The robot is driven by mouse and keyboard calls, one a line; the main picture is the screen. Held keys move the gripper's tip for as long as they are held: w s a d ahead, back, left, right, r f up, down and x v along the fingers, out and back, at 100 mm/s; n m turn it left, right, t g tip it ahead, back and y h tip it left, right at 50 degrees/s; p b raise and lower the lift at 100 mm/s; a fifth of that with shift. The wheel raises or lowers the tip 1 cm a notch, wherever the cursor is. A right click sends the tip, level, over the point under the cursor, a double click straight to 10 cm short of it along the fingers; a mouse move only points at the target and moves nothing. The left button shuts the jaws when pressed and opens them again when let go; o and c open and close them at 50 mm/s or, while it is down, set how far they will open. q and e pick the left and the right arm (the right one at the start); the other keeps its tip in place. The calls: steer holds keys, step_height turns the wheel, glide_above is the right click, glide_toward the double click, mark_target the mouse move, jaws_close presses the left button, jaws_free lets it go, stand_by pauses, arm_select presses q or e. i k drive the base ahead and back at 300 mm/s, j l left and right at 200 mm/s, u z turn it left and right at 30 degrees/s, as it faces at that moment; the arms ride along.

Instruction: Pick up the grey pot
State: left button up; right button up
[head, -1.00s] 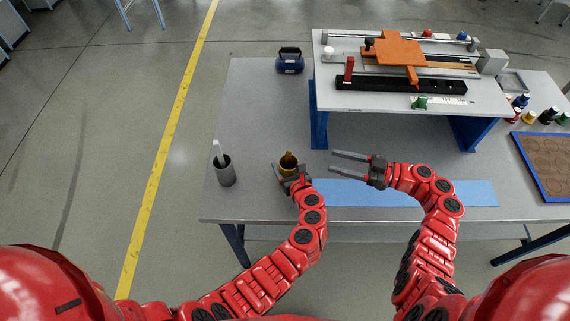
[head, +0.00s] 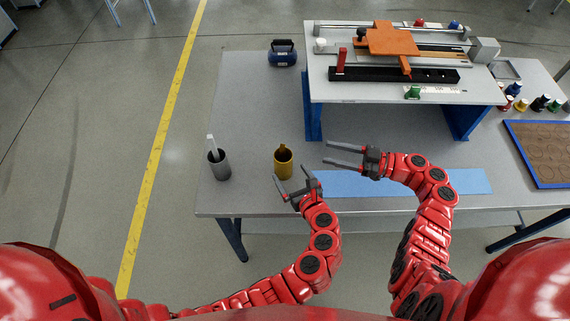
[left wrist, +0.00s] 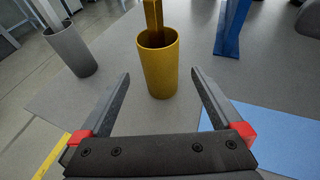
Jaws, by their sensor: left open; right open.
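The grey pot (head: 219,166) stands upright on the left part of the table with a light stick-like item in it. It also shows in the left wrist view (left wrist: 72,53) at the upper left. A yellow pot (head: 283,165) with a yellow item in it stands to its right; in the left wrist view the yellow pot (left wrist: 159,72) is just ahead of the fingers, roughly centred. My left gripper (head: 290,179) is open and empty, on the near side of the yellow pot. My right gripper (head: 326,154) is open and empty, right of the yellow pot, pointing left.
A raised bench (head: 390,93) with an orange fixture (head: 391,40) stands at the back right. A blue-black case (head: 283,53) is at the back left. A blue strip (head: 380,184) lies along the front. Small bottles (head: 541,102) and a blue-edged board (head: 548,150) are far right.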

mark_target(222, 170)
steer(key=k+l, duration=0.3)
steer(key=k, duration=0.15)
steer(key=k+l, duration=0.3)
steer(key=k, duration=0.15)
